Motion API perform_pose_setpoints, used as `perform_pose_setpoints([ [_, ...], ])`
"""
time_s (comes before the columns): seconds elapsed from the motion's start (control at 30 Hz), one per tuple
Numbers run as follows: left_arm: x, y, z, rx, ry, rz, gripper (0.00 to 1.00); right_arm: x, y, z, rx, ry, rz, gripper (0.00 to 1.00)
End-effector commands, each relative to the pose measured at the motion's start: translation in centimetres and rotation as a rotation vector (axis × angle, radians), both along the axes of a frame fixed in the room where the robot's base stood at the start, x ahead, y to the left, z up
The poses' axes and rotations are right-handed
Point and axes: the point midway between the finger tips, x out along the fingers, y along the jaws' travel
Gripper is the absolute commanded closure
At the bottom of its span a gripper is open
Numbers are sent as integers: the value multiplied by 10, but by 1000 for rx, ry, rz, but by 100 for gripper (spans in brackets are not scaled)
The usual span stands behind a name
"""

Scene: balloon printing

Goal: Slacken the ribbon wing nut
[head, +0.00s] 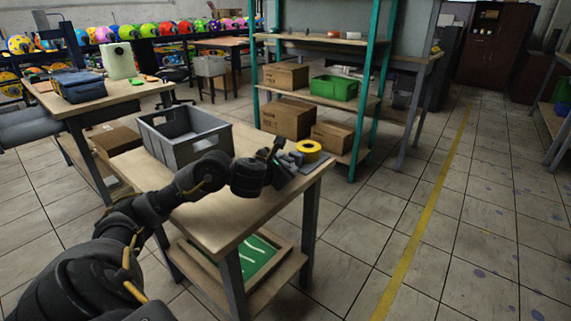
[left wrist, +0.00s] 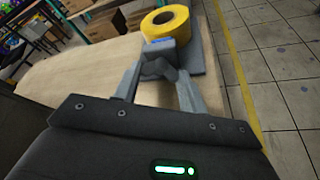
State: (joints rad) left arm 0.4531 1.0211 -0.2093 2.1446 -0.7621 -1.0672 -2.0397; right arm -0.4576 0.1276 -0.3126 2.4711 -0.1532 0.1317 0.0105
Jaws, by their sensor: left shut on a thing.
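A yellow ribbon roll (head: 308,148) lies on a small dark grey stand (head: 312,164) at the right end of the wooden table. The roll also shows just beyond my fingertips in the left wrist view (left wrist: 167,20). My left gripper (head: 277,156) is at the near left side of the roll. Its fingers (left wrist: 160,62) are shut on a small part with a blue edge (left wrist: 159,42), which appears to be the wing nut. The fingers hide most of it, so its turn cannot be told. My right gripper is not in view.
A teal-framed shelf (head: 361,130) with cardboard boxes (head: 287,119) and a green bin (head: 333,88) is behind. The floor to the right is clear.

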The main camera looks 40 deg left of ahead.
Motion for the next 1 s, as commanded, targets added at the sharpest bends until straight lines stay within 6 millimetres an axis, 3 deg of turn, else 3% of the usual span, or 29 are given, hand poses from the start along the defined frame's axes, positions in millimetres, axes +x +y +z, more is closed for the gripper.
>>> perform_pose_setpoints([
  [0.2,0,3,2,-254,-2,1,81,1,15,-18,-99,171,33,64],
  [0.33,0,4,1,-392,-6,0,81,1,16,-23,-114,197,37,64],
  [0.7,0,4,1,-455,-9,0,82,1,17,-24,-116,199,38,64],
  [0.73,0,3,1,-455,-9,0,57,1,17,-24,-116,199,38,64],
  [0.8,0,3,1,-454,-9,-1,49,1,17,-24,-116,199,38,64],
  [1.0,0,4,1,-453,-9,-1,49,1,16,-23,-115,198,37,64],
])
